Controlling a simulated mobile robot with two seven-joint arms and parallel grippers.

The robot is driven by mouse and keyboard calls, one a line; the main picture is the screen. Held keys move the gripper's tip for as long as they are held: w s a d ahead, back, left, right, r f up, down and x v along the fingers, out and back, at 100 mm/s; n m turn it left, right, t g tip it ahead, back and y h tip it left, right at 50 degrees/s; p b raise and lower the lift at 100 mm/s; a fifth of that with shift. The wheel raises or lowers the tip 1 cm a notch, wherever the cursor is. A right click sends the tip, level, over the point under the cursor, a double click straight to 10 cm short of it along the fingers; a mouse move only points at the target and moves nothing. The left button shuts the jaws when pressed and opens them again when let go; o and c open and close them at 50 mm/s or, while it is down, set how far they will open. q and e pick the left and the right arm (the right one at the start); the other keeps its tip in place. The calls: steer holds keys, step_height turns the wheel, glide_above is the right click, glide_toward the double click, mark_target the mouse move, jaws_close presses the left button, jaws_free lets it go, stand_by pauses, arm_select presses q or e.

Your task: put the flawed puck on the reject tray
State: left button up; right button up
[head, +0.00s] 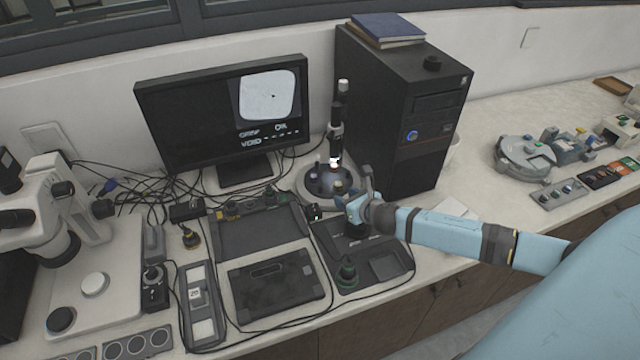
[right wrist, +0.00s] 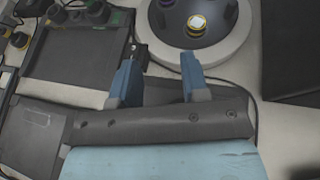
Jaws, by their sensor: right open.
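A puck with a bright top (right wrist: 197,24) sits on the dark round stage (right wrist: 175,38) of the inspection scope, which also shows in the head view (head: 328,184). The monitor (head: 220,110) shows a pale disc with a small dark spot and text that seems to read VOID. My right gripper (head: 350,196) is open and empty, just in front of the stage; its two blue fingers (right wrist: 161,75) point toward it, apart from the puck. My left gripper is out of view.
A dark panel with a green knob (head: 347,274) lies under my right wrist. A black computer tower (head: 400,110) stands right of the scope. A flat tablet (head: 277,284) lies in front of the tray. Cables (head: 135,195) run behind; a microscope (head: 50,205) stands left.

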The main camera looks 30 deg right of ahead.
mark_target(321, 186)
steer(key=x, duration=1.2)
steer(key=shift+a+p, duration=0.1)
steer(key=shift+p, duration=0.25)
steer(key=shift+s, duration=0.1)
jaws_close()
